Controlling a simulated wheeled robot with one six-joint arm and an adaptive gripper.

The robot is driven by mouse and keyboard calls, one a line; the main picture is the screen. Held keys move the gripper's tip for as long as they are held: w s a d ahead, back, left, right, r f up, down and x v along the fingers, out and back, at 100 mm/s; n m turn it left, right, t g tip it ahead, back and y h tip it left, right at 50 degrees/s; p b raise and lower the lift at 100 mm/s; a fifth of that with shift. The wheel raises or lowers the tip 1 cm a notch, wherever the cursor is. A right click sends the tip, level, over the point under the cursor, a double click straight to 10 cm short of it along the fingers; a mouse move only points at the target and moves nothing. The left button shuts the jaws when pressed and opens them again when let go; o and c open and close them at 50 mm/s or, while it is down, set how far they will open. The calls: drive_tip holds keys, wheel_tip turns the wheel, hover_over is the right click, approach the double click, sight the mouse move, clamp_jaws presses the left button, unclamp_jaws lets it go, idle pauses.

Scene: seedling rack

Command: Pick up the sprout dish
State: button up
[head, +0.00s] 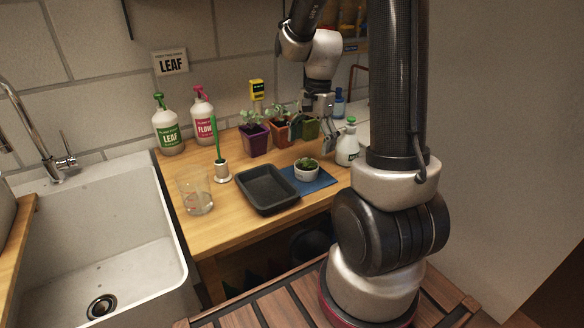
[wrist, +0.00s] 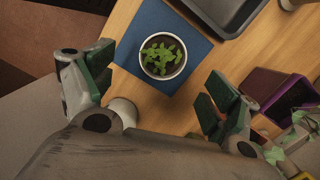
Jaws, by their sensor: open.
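The sprout dish (head: 306,168) is a small white round dish with green sprouts. It stands on a blue mat (head: 322,181) on the wooden bench. In the wrist view the dish (wrist: 163,56) shows from above, ahead of and between my fingers. My gripper (head: 311,126) is open and empty, above the bench and behind the dish in the head view. In the wrist view its green-padded fingers (wrist: 158,92) are spread wide, apart from the dish.
A black tray (head: 268,203) stands left of the mat. Potted seedlings, including a purple pot (head: 255,140), stand behind. A glass beaker (head: 195,197) is near the sink (head: 110,240).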

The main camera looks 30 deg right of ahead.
sight(306, 165)
drive_tip(key=shift+m, duration=0.7)
drive_tip(key=shift+f, duration=0.45)
drive_tip(key=f, duration=0.4)
drive_tip(key=a+f, duration=0.1)
drive_tip(key=f, duration=0.2)
drive_tip(key=shift+r, duration=0.1)
drive_tip(key=c, duration=1.3)
drive_tip(key=shift+w+r, duration=0.1)
